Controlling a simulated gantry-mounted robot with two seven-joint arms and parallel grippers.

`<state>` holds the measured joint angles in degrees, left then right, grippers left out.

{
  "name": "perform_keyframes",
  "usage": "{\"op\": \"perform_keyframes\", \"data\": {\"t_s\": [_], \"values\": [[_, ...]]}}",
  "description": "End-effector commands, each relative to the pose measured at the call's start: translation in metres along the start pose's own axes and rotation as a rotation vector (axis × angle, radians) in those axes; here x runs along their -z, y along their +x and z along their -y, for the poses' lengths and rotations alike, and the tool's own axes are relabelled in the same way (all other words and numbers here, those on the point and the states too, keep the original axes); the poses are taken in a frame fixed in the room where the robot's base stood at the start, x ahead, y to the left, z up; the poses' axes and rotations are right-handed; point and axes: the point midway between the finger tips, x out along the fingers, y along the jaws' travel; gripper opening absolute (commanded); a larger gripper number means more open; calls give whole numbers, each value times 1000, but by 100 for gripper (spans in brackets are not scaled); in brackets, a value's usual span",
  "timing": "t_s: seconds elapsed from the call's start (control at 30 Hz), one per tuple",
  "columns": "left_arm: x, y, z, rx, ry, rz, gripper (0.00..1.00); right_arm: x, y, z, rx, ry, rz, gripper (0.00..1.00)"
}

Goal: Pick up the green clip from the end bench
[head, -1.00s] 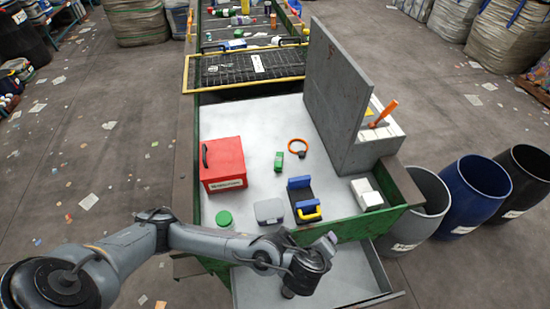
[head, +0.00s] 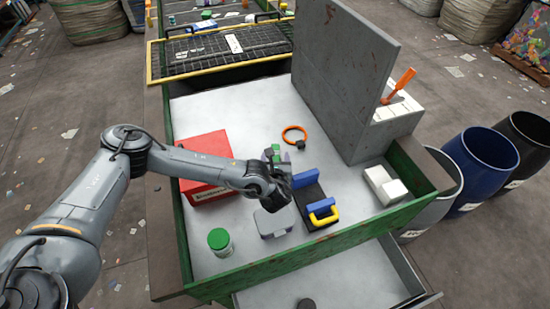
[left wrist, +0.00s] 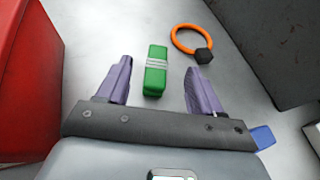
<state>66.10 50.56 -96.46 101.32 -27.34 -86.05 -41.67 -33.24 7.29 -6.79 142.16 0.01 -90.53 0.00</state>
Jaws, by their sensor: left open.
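The green clip (left wrist: 155,80), a small green block with a pale grey band, lies on the light bench top. In the left wrist view it sits between the two purple fingers of my left gripper (left wrist: 159,68), with a gap on each side. In the head view my left gripper (head: 277,158) hangs over the clip and hides most of it; a bit of green (head: 276,147) shows by the fingers. The left gripper is open and empty. My right gripper is not in view.
A red box (head: 207,165) stands left of the gripper. An orange ring (head: 294,133) lies behind it. A grey case (head: 274,222), a blue-and-yellow handled tool (head: 322,214) and a green-lidded jar (head: 219,242) are nearer. A tall grey panel (head: 345,75) rises at right.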

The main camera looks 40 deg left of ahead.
Motion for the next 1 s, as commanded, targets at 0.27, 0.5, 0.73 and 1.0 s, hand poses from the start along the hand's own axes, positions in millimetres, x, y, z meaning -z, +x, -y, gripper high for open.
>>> {"op": "perform_keyframes", "data": {"t_s": [0.27,0.5,0.73,1.0], "values": [[26,18,0,-1,-3,2,66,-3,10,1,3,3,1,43],[26,29,0,0,-2,0,66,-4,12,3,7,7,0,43],[26,61,0,-1,-2,2,66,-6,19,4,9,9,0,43],[26,84,1,1,-2,0,66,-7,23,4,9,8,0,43]]}}
